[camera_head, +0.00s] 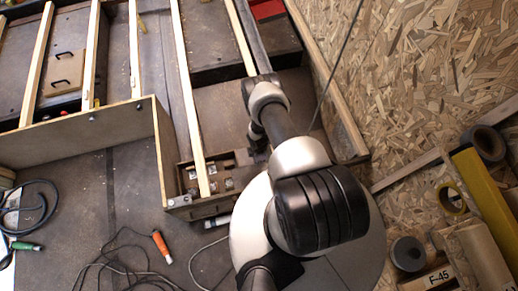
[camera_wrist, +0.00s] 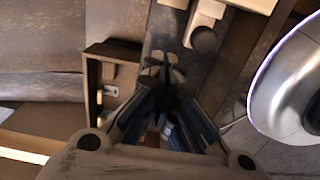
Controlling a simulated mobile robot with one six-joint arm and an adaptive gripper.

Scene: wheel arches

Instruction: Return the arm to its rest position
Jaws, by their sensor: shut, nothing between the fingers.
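My gripper (camera_wrist: 163,68) shows in the wrist view with its dark fingers drawn together at the tips. It is shut and holds nothing. A small wooden tray (camera_wrist: 92,72) lies below and to the left of the fingers. In the head view my arm reaches from the lower middle up towards the top, folded over above the tray (camera_head: 200,207). My gripper is mostly hidden there behind the arm links, so its fingertips cannot be made out.
Wooden slats (camera_head: 188,95) and a long board (camera_head: 85,132) lie left of my arm. An orange-handled tool (camera_head: 161,246) and loose black cables (camera_head: 115,262) lie on the floor. A chipboard panel (camera_head: 410,70) fills the right, with tape rolls (camera_head: 408,253) near it.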

